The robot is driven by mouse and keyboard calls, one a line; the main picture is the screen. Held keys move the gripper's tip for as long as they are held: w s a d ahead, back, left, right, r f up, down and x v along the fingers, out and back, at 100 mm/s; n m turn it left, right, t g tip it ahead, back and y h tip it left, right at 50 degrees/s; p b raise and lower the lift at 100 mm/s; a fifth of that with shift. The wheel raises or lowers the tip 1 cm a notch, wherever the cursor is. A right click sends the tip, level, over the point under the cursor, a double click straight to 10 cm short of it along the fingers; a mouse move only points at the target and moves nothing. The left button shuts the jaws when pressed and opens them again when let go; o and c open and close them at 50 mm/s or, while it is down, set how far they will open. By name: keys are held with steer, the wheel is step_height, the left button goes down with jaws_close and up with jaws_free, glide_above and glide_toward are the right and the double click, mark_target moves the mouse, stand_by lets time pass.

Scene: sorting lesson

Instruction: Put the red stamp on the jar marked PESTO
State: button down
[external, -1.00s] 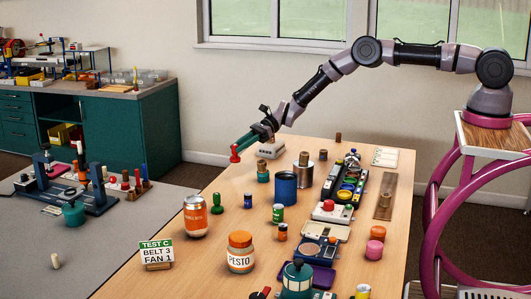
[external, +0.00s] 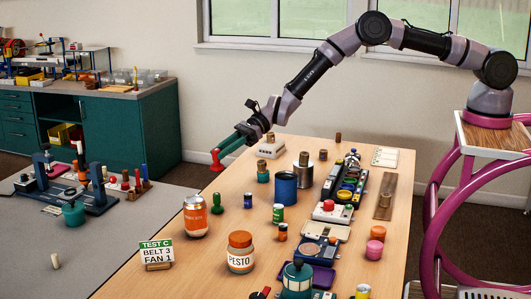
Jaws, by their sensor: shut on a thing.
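My gripper (external: 224,150) is shut on the red stamp (external: 216,160), which hangs at the fingertips in the air near the table's far left edge. The jar marked PESTO (external: 240,256) stands upright on the wooden table, nearer the camera. It has an orange lid (external: 240,239) and a pale label. The stamp is well apart from the jar, up and to the left of it in the picture. Nothing rests on the jar's lid.
An orange can (external: 195,216) and a sign reading TEST C, BELT 3, FAN 1 (external: 157,252) stand left of the jar. A teal pot (external: 297,281) is in front.

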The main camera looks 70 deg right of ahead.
steer(key=s+a+r, duration=0.2)
steer(key=s+a, duration=0.6)
steer(key=a, duration=0.5)
glide_above(247, 233)
steer(key=shift+n+g, duration=0.4)
step_height(247, 233, down, 9)
steer(key=shift+r, duration=0.2)
steer(key=shift+f, duration=0.2)
steer(key=c, duration=0.7)
jaws_free()
steer(key=shift+o, duration=0.2)
steer(key=shift+r, duration=0.1)
